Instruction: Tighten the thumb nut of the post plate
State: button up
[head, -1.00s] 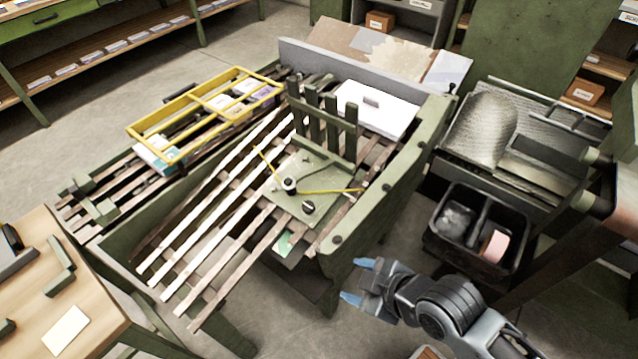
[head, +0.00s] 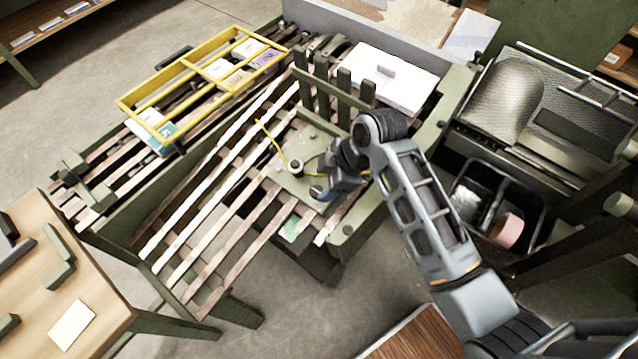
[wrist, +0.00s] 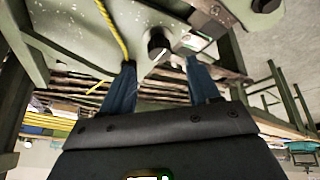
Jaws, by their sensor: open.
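The post plate (head: 290,183) is a speckled green plate on the slatted table, with several upright green posts (head: 330,85) behind it. A dark round knob (head: 295,165) with a pale base stands on the plate, left of my gripper (head: 335,182). My gripper is open above the plate's right part and hides the second knob there. In the wrist view, a dark knob (wrist: 158,43) shows just beyond and between the blue fingertips (wrist: 160,66), apart from them. I cannot tell for certain which knob is the thumb nut.
A yellow cord (head: 270,138) lies across the plate, also in the wrist view (wrist: 111,28). A yellow frame (head: 190,88) holds packets at the back left. A white box (head: 388,75) lies behind the posts. A black bin (head: 478,195) is at right; a wooden table (head: 100,285) at left.

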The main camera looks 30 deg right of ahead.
aim_at(316, 191)
jog(key=shift+x, duration=2.4)
jog(key=c, duration=1)
